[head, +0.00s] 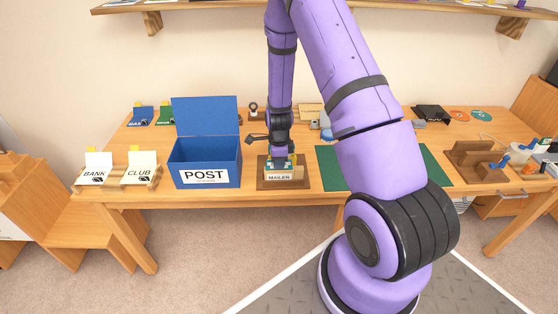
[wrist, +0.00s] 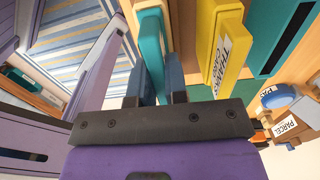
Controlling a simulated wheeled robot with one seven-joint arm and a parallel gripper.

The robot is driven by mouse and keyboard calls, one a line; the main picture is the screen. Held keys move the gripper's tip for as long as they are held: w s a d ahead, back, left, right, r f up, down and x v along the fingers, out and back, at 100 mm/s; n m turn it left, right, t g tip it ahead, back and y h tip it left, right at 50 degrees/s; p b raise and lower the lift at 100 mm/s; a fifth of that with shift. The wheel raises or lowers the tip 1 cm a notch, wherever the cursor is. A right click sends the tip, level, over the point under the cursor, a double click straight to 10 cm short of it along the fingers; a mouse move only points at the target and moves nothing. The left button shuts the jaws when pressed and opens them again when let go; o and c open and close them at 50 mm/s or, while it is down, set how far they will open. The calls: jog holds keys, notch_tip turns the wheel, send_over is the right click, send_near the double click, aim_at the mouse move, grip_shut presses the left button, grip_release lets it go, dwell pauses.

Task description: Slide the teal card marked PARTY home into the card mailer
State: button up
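A teal card (wrist: 151,48) stands between the two dark blue fingers of my gripper (wrist: 153,88) in the wrist view. Both fingers appear to press on its faces; no PARTY marking is readable. In the head view my gripper (head: 280,160) points down at the wooden card mailer (head: 279,178), labelled MAILER, and hides part of it. Teal shows around the fingertips there. A yellow card (wrist: 222,48) with printed lettering stands to the right of the held card, apart from it. How deep the teal card sits in the mailer cannot be told.
A blue POST box (head: 205,176) with its lid up stands close left of the mailer. BANK (head: 94,176) and CLUB (head: 138,175) holders are further left. A green mat (head: 327,172) lies to the right, partly behind my arm. A wooden rack (head: 478,158) stands far right.

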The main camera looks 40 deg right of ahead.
jog(key=o, duration=0.5)
notch_tip(320, 180, up, 11)
jog(key=shift+f, duration=0.1)
dwell(0.3)
dwell(0.8)
